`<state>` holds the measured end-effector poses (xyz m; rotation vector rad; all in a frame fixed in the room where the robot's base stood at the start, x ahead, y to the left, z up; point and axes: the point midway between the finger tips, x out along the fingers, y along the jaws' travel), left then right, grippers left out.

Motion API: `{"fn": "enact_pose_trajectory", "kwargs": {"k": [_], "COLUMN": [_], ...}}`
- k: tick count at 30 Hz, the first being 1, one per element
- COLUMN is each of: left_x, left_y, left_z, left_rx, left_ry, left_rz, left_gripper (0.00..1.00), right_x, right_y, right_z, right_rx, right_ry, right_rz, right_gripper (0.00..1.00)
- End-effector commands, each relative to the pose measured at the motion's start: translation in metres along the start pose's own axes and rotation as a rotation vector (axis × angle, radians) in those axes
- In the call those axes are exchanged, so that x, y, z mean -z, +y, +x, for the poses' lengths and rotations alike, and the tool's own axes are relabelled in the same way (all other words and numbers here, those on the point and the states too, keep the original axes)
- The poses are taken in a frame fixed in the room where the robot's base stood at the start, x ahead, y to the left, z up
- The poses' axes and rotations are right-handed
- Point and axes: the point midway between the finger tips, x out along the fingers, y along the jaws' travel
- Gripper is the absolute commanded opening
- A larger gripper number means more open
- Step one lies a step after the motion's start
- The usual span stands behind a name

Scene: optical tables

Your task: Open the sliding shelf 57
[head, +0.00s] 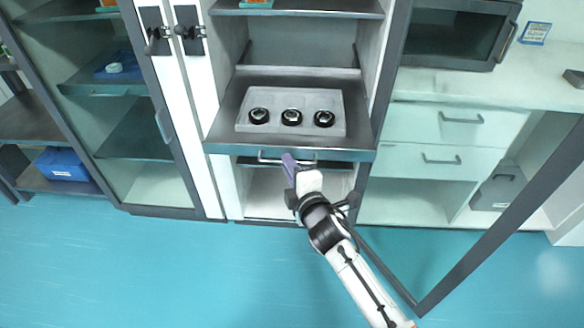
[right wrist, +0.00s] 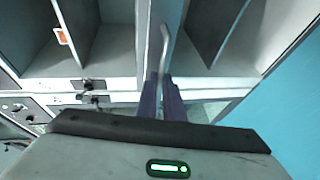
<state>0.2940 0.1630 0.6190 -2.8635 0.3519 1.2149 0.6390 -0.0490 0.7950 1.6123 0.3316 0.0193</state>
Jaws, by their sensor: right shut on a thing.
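The sliding shelf (head: 225,130) is a grey shelf in the middle cabinet, with a thin bar handle (head: 268,157) on its front edge. The shelf's front appears to stand forward of the cabinet frame. A grey tray (head: 243,128) with three black round parts (head: 291,117) lies on it. My right gripper (head: 290,164), with purple fingers, is at the middle of the handle and shut on it. In the right wrist view, the fingers (right wrist: 161,94) close around the metal bar (right wrist: 165,45). My left gripper is not in view.
A glass cabinet door (head: 500,240) stands open at the right, near my right arm. Another glass-fronted cabinet (head: 125,150) is at the left. A drawer counter (head: 450,90) stands at the right. The blue floor (head: 150,270) in front is clear.

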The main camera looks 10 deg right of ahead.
Motion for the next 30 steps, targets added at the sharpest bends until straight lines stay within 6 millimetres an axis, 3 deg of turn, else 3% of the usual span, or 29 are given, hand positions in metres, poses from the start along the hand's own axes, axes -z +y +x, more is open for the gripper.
{"fn": "enact_pose_trajectory", "kwargs": {"k": [10, 12, 14, 24, 30], "left_x": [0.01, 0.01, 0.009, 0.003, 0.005], "left_y": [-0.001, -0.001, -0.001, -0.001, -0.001], "left_z": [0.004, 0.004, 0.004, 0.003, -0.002], "left_rx": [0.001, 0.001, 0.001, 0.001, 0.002], "left_ry": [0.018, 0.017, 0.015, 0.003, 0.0], "left_rz": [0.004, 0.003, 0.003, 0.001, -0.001], "left_gripper": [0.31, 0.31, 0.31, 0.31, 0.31], "right_x": [-0.001, -0.001, -0.001, 0.0, 0.0], "right_y": [0.001, 0.001, 0.001, 0.0, 0.001], "right_z": [0.0, 0.0, 0.0, -0.003, -0.03], "right_rx": [-0.001, -0.001, -0.001, 0.0, 0.0], "right_ry": [-0.001, -0.001, -0.001, 0.0, 0.0], "right_rz": [0.0, 0.0, 0.0, 0.0, 0.0], "right_gripper": [0.0, 0.18, 0.26, 0.26, 0.26]}}
